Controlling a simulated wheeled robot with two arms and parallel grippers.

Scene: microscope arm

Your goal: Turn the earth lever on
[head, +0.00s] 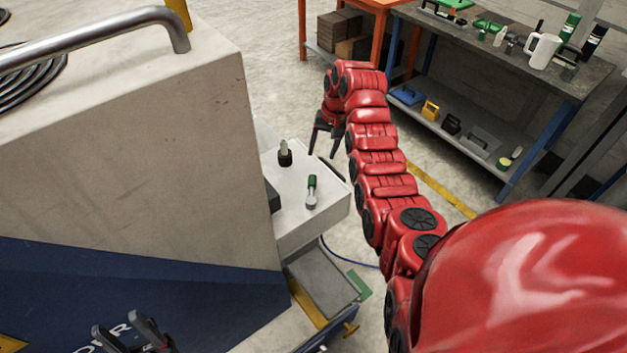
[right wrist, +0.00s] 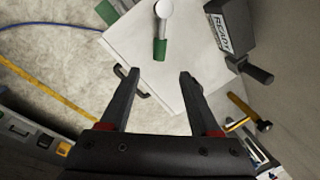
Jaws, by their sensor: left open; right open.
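A lever with a green grip and a silver end (head: 311,191) is on top of the white box beside the machine. It also shows in the right wrist view (right wrist: 161,32), with its green part toward my fingers. I cannot read a label naming it as the earth lever. My right gripper (head: 325,148) is open and empty, beyond the box's far side in the head view. In the right wrist view its fingertips (right wrist: 158,73) are apart, short of the green grip, touching nothing clearly. My left gripper (head: 127,332) is open and empty before the blue panel.
A black knob (head: 285,155) stands on the white box (head: 330,212). A black labelled block (right wrist: 232,32) is right of the lever in the wrist view. The large grey machine (head: 130,130) fills the left. A workbench (head: 480,45) with tools stands behind, with open floor between.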

